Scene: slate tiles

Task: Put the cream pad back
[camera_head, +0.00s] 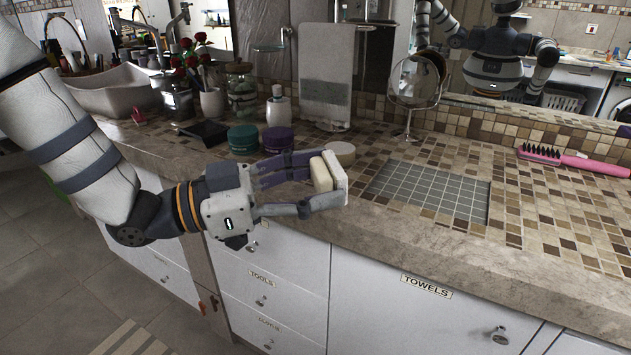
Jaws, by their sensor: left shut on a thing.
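The cream pad (321,174), a small block with a paler face on its right side, is between the fingers of my left gripper (325,178). My left gripper is shut on it and holds it out over the front edge of the counter, to the left of the grey grid mat (428,191). The fingers hide part of the pad. The mat lies flat on the tiled counter and is bare. My right gripper is not directly in view; only a reflection of the robot shows in the mirror.
Behind the left gripper stand a green tub (243,138), a purple tub (277,139), a round cream item (341,153) and a white bottle (278,107). A round mirror (414,82) stands behind the mat. A pink hairbrush (572,159) lies far right.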

